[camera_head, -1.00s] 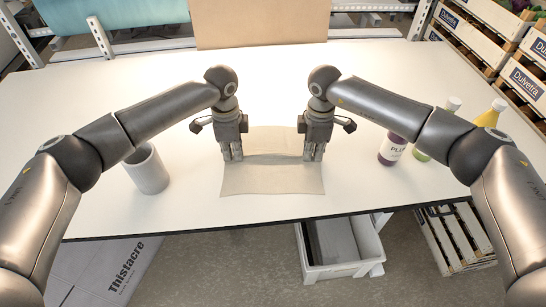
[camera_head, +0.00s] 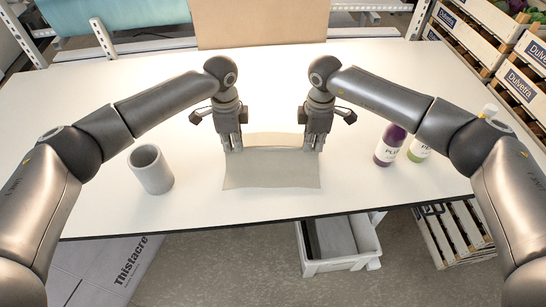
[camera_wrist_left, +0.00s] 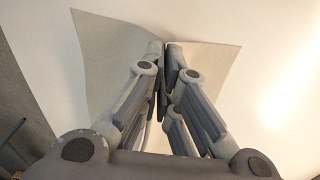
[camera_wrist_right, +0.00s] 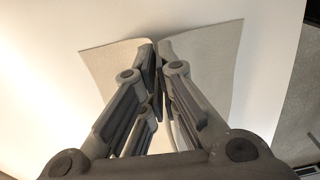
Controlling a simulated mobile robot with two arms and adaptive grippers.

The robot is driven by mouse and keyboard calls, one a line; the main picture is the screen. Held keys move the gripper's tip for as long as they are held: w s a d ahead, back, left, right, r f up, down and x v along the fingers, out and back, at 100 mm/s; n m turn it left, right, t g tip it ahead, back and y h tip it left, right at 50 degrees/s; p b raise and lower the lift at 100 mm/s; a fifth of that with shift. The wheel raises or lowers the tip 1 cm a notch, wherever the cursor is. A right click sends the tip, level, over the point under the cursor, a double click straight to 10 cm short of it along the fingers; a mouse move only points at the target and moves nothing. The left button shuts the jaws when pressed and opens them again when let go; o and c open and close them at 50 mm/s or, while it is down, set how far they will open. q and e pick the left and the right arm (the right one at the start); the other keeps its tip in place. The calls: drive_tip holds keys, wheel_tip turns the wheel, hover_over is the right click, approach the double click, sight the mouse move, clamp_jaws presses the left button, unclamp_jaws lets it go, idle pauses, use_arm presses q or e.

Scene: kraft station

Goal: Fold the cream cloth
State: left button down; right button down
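The cream cloth (camera_head: 270,170) is on the white table in the middle of the head view. A raised crease runs across it between my grippers. A paler strip lies behind the crease and a darker panel slopes to the near edge. My left gripper (camera_head: 232,149) is shut on the cloth at its left side, and my right gripper (camera_head: 313,148) at its right side. The left wrist view shows the cloth (camera_wrist_left: 108,50) spreading to both sides of the closed fingertips. The right wrist view shows the same with the cloth (camera_wrist_right: 208,65). The pinched fabric is mostly hidden by the fingers.
A grey cylinder (camera_head: 151,170) stands on the white table (camera_head: 100,110) to the left. A purple bottle (camera_head: 388,147) and a green bottle (camera_head: 418,150) stand to the right. A brown board (camera_head: 260,22) is behind. A white bin (camera_head: 338,245) is below the near edge.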

use_arm(q)
drive_tip(key=shift+r, duration=0.1)
